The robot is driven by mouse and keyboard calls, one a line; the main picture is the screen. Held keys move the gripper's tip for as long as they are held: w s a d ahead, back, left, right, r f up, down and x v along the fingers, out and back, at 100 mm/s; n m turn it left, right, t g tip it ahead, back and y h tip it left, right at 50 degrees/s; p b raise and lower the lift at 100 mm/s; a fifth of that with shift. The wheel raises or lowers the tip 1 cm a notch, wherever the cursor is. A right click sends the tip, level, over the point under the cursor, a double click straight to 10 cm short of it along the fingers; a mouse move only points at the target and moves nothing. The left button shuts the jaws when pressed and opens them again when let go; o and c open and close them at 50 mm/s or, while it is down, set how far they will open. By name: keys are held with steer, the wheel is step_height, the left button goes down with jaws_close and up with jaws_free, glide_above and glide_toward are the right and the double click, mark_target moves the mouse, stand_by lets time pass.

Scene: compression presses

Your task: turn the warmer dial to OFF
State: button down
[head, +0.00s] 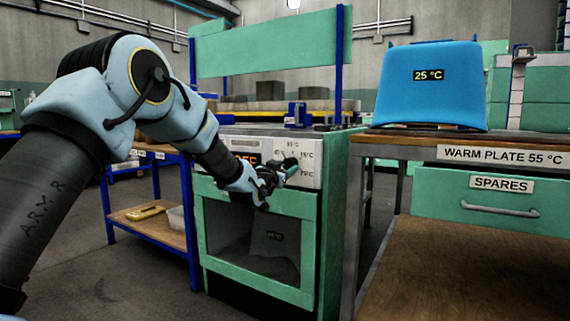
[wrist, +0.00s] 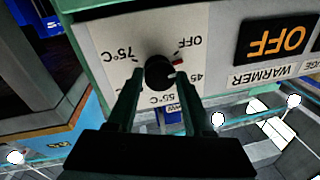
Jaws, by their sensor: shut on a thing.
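The warmer dial (wrist: 158,71) is a round black knob on a white panel, seen upside down in the wrist view. OFF, 45, 55 and 75 °C marks surround it. A red mark shows at the knob's right side, between OFF and 45; I cannot tell exactly where the pointer aims. My gripper (wrist: 160,78) is shut on the dial, one finger on each side. In the head view my gripper (head: 272,181) is at the front panel (head: 305,150) of the green warmer and hides the dial. The display (wrist: 277,39) beside the dial reads OFF in orange.
The green-framed warmer door (head: 258,245) is below the panel. A bench with a SPARES drawer (head: 495,205) stands to the right, with a blue 25 °C cover (head: 428,95) on top. A blue-legged cart (head: 150,225) stands left of the warmer.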

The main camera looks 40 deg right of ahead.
steer(key=shift+n+y+p, duration=0.4)
steer(key=shift+n+p, duration=0.55)
steer(key=shift+n, duration=1.25)
steer(key=shift+c, duration=1.6)
jaws_free()
steer(key=shift+a, duration=0.1)
steer(key=p+v, duration=0.2)
steer(key=v, duration=0.8)
steer(key=shift+a, duration=0.25)
steer(key=shift+s, duration=0.15)
